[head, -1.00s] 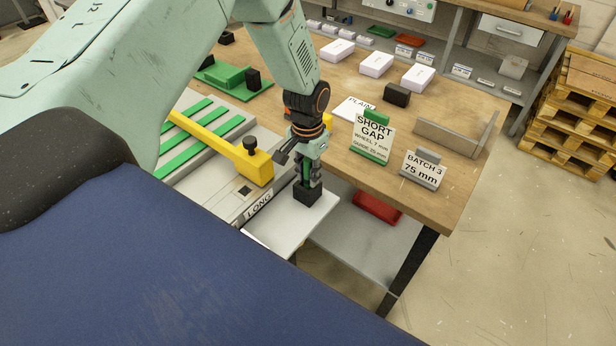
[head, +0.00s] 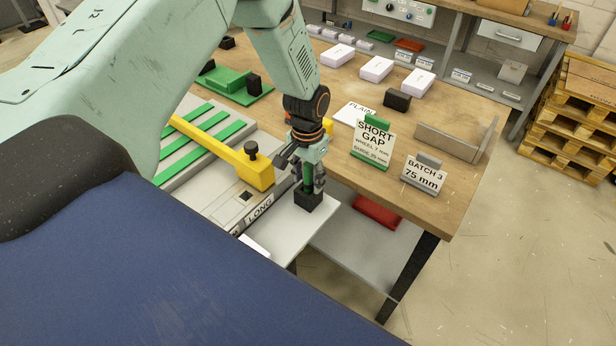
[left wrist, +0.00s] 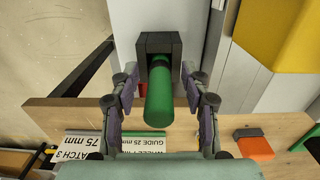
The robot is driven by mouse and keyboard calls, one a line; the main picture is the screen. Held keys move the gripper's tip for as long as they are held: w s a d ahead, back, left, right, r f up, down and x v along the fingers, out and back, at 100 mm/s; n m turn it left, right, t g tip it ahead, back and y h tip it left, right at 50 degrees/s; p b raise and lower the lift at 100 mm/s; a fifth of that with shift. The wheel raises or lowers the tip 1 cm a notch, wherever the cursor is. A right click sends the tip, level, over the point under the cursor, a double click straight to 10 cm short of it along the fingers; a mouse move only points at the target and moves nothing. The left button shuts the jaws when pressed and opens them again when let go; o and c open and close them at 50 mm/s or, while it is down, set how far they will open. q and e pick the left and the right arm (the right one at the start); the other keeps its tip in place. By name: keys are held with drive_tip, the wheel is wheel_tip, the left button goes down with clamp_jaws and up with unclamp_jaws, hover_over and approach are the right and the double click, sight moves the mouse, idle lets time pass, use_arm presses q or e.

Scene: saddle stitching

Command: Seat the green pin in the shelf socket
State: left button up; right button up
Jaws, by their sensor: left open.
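The green pin (left wrist: 159,98) stands in the black shelf socket (left wrist: 159,46), its lower end inside the block's opening in the left wrist view. How deep it sits I cannot tell. In the head view the pin (head: 308,176) rises from the socket (head: 308,200), which is on the pale shelf (head: 287,230) at the bench's front edge. My left gripper (head: 304,180) is open around the pin. In the left wrist view its fingers (left wrist: 160,100) are on either side of the pin, with gaps between. My right gripper is not in view.
A yellow bar (head: 225,150) with a black knob lies left of the gripper. The SHORT GAP sign (head: 372,142) and BATCH 3 sign (head: 423,175) stand to the right on the wooden bench (head: 462,195). A red bin (head: 377,211) sits below the bench top.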

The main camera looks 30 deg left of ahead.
use_arm(q)
wheel_tip(320, 180, up, 11)
drive_tip(key=shift+f+b, duration=0.1)
drive_tip(key=shift+b, duration=0.35)
drive_tip(key=shift+r, duration=0.65)
